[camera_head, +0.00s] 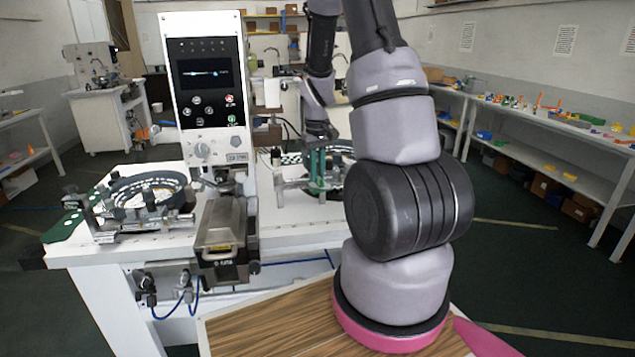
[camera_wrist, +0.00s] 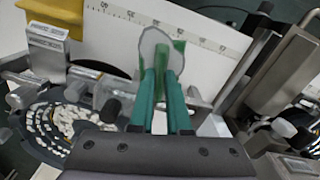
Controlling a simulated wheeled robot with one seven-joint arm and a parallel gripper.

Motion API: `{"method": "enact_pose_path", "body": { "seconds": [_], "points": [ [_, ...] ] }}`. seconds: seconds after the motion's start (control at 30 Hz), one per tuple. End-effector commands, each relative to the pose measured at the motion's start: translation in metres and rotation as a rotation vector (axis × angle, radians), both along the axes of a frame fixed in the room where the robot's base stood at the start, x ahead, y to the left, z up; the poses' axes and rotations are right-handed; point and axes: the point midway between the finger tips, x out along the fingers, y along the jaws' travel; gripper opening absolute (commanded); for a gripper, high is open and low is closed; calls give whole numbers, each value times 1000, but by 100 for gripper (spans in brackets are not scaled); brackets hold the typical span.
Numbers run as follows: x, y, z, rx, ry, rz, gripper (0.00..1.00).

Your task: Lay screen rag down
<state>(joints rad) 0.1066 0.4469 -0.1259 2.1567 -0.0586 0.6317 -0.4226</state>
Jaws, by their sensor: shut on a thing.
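My gripper (camera_head: 317,180) points down over the white bench, right of the upright machine, with its green fingers near the round fixture there. In the wrist view, the fingers of my gripper (camera_wrist: 162,74) are close together on a thin, pale grey, rounded piece (camera_wrist: 149,42), which I take to be the screen rag. Its upper part stands out beyond the fingertips, and the rest is hidden between them. I cannot tell whether it touches anything below. The machine's dark screen (camera_head: 206,73) faces me in the head view.
A white panel with a ruled scale (camera_wrist: 215,47) lies behind the fingertips. A round fixture with pale pieces (camera_wrist: 50,130) is at lower left, and metal parts (camera_wrist: 285,75) stand at right. A wood-grain surface (camera_head: 270,325) is in front, and shelves with small parts (camera_head: 560,115) line the right.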

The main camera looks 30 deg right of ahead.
Motion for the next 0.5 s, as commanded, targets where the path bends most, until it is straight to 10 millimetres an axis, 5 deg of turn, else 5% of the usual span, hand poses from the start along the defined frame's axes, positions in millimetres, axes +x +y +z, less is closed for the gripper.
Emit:
{"method": "enact_pose_path", "body": {
  "seconds": [0.2,0.5],
  "points": [
    [-1,0,-34,1,-1,171,0],
    [-1,0,-63,1,0,177,0]
  ]
}}
